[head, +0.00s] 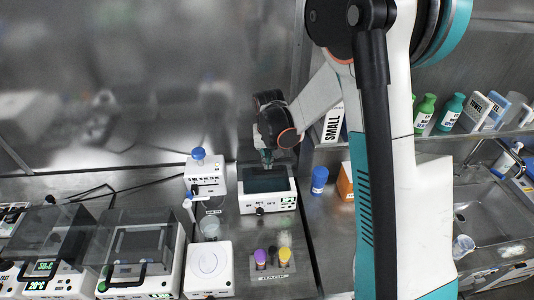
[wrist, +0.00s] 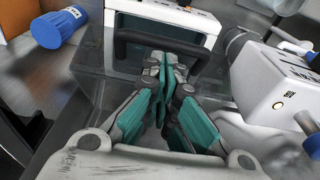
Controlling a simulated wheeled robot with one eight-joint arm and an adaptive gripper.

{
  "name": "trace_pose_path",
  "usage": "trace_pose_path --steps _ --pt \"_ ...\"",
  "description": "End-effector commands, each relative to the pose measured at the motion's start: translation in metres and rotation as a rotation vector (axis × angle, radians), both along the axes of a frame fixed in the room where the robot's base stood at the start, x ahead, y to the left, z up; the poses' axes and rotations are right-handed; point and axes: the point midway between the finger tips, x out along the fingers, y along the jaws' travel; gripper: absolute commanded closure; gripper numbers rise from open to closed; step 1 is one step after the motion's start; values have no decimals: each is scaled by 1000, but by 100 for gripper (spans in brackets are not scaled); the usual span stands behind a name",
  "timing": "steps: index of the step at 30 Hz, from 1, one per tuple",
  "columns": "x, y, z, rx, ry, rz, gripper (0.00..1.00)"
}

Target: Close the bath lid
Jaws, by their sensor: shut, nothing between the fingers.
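The bath (head: 243,203) is a small white unit with a dark rectangular top, a front knob and a green display. Its see-through dark lid (wrist: 92,88) with a black bar handle (wrist: 125,38) shows in the wrist view, the handle beside the white front part of the bath (wrist: 185,14). My gripper (head: 267,160) is over the rear of the bath. In the wrist view my gripper (wrist: 163,65) is shut and empty, its tips close to the handle; contact is unclear.
A white pump-like device (head: 205,176) stands close at the left. A blue-capped bottle (head: 319,180) stands to the right, with an orange box (head: 346,182) beyond it. A tube rack (head: 272,270) sits in front. Two lidded units (head: 145,245) (head: 50,240) are further left.

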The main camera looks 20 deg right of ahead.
Motion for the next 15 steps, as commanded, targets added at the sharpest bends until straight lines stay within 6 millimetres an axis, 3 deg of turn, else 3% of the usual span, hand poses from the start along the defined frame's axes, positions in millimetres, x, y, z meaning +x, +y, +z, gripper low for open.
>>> trace_pose_path --steps 10,15 --pt "-1 0 -2 -1 -5 0 100" --pt "-12 3 -16 -13 -65 -1 100"
